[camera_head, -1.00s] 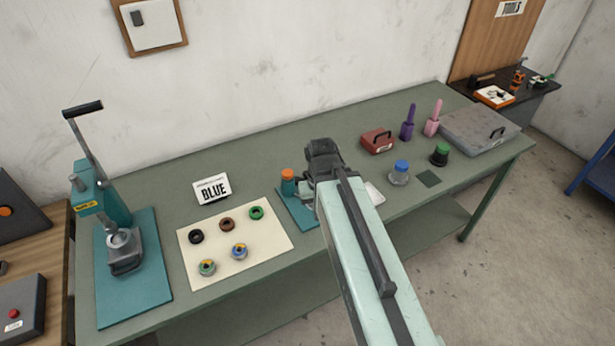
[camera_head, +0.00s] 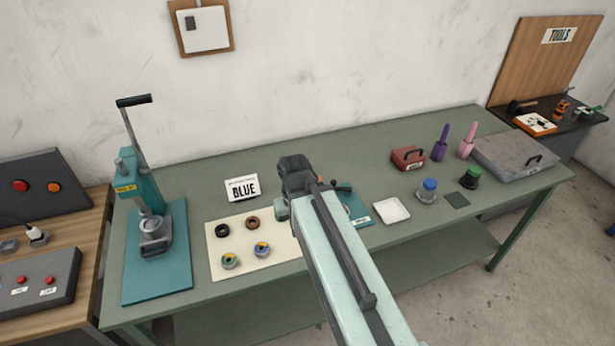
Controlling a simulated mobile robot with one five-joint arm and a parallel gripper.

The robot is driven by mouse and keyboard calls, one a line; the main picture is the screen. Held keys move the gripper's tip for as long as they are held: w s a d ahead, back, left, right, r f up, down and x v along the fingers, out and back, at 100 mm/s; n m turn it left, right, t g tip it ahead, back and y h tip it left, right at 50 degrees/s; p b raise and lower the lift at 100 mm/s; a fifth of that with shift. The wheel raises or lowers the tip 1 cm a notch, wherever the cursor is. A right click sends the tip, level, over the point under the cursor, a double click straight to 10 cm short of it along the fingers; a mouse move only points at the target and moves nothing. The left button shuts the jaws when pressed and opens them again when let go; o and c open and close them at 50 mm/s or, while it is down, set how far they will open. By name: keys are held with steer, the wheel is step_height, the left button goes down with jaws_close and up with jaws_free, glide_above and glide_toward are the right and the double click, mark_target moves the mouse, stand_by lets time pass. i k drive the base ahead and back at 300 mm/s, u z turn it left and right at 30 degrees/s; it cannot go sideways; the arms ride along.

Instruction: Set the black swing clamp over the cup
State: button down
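A black bar with a rounded end (camera_head: 342,187), which looks like part of the swing clamp, shows just right of my gripper. It is over a teal base plate (camera_head: 357,209), partly hidden behind my arm. The cup of this fixture is not visible; my gripper and arm cover the left part of the plate. My gripper (camera_head: 294,172) is dark grey and is seen from behind, above the bench between the cream mat and the teal plate. Its fingertips are hidden, so I cannot tell whether it is open or holds anything.
A teal lever press (camera_head: 143,185) stands at the left. A cream mat (camera_head: 218,262) carries several rings and small round parts.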

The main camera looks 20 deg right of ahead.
mark_target(333, 182)
steer(key=u, duration=2.15)
steer(key=i, duration=1)
steer(key=z, duration=1.95)
